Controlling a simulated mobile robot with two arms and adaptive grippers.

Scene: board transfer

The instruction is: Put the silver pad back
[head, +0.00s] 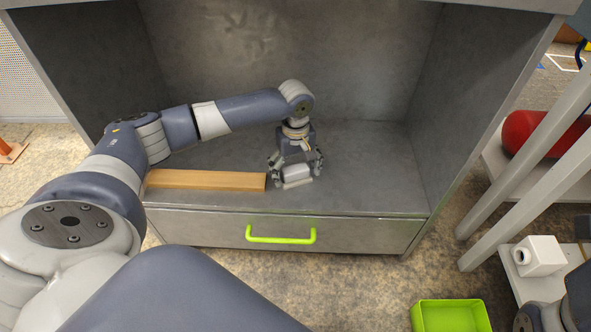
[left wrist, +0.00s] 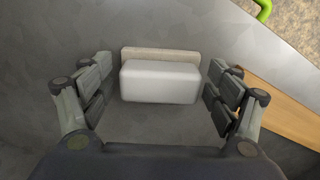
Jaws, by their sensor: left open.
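A light silver-grey pad (head: 296,172) lies on the grey shelf floor inside the cabinet, right of a wooden board. In the left wrist view the pad (left wrist: 160,80) is a pale rounded block with a beige strip along its far edge. My left gripper (head: 296,168) points down over the pad. In the left wrist view its open fingers (left wrist: 160,88) stand on either side of the pad, with a gap on each side. My right gripper cannot be made out; a dark part of an arm shows at the lower right edge of the head view.
The wooden board (head: 205,180) lies close left of the gripper. Below the shelf is a shut drawer with a green handle (head: 281,239). A green bin (head: 450,316), a white block (head: 538,256) and a red object (head: 540,131) are at the right. The shelf's right side is clear.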

